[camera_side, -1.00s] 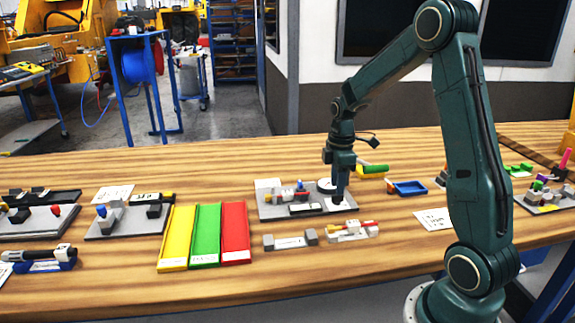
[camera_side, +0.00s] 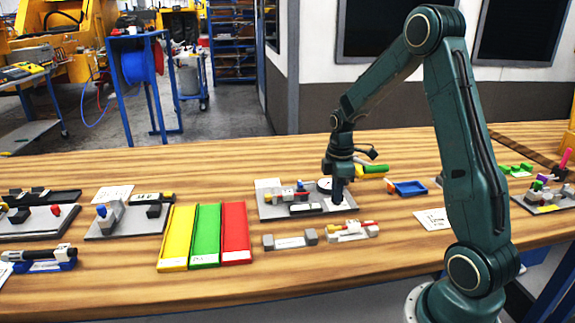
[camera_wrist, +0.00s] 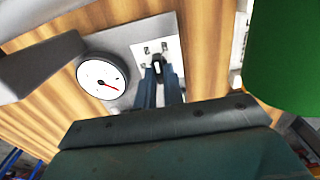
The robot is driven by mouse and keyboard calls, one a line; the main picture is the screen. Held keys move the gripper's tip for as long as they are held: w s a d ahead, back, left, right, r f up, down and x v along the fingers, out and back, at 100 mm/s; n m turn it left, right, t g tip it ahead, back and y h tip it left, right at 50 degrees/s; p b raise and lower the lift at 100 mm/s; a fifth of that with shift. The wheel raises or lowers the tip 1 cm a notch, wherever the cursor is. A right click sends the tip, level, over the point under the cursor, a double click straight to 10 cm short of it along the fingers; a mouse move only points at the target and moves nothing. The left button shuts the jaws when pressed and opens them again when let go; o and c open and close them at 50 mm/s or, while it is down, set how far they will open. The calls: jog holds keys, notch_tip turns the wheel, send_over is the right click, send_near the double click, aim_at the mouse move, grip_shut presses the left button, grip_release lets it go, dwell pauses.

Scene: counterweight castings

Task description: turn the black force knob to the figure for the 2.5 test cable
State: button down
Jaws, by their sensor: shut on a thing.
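My gripper (camera_side: 338,200) points down at the right end of a grey fixture plate (camera_side: 268,212) on the bench. In the wrist view my gripper (camera_wrist: 158,68) has its two blue-grey fingers shut on the small black force knob (camera_wrist: 157,58). The knob sits on a white dial plate (camera_wrist: 170,45) with small printed marks, too small to read. A round white gauge (camera_wrist: 101,79) with a red needle is beside it; the needle points to the lower right. The knob's pointer direction cannot be told.
Yellow, green and red trays (camera_side: 205,236) lie left of the fixture. A grey block holder (camera_side: 290,241) and a white rack with red and yellow parts (camera_side: 352,231) stand in front. A blue tray (camera_side: 408,188) is to the right.

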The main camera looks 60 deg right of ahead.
jog(key=shift+m, duration=1.5)
jog(key=c, duration=1.5)
grip_release()
jog(key=shift+r, duration=0.1)
notch_tip(320, 180, up, 14)
jog(key=shift+f, duration=0.2)
